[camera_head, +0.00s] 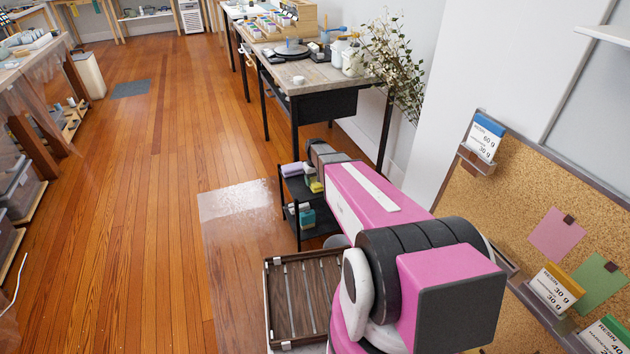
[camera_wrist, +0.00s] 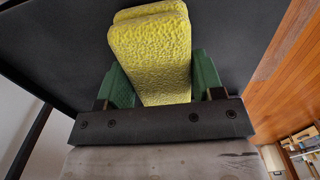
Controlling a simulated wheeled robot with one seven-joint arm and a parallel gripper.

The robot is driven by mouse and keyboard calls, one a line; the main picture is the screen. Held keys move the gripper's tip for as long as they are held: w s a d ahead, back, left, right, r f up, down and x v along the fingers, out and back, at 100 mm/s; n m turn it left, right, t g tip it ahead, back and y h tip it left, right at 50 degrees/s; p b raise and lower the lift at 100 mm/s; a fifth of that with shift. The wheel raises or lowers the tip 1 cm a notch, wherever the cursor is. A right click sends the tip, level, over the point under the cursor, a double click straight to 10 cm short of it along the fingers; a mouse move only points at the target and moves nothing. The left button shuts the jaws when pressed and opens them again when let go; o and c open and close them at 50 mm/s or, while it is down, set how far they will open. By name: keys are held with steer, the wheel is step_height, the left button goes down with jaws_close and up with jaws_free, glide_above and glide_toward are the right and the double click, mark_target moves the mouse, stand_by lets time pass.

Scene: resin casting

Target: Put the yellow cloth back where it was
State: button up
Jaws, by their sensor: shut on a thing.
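The yellow cloth (camera_wrist: 150,60) is a thick, textured, folded-looking piece between the green fingers of my gripper (camera_wrist: 160,82) in the wrist view. My gripper is shut on it. A dark flat surface fills the background behind the cloth; I cannot tell whether they touch. In the head view, yellow (camera_head: 314,185) shows at the top shelf of a small black shelf cart (camera_head: 310,232), just below the end of my arm. My fingers are hidden there.
A purple and white item (camera_head: 291,169) sits at the left of the cart's top shelf. Teal and other items (camera_head: 304,216) are on a lower shelf. A worktable (camera_head: 318,82) stands behind, a slatted tray (camera_head: 300,295) in front. Open wooden floor lies left.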

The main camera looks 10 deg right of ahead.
mark_target(315, 179)
steer(key=shift+f, duration=0.1)
steer(key=o, duration=0.9)
steer(key=shift+c, duration=0.2)
step_height(315, 179, up, 12)
steer(key=s+r+m, duration=0.2)
steer(key=s+r, duration=0.1)
steer(key=s, duration=2.1)
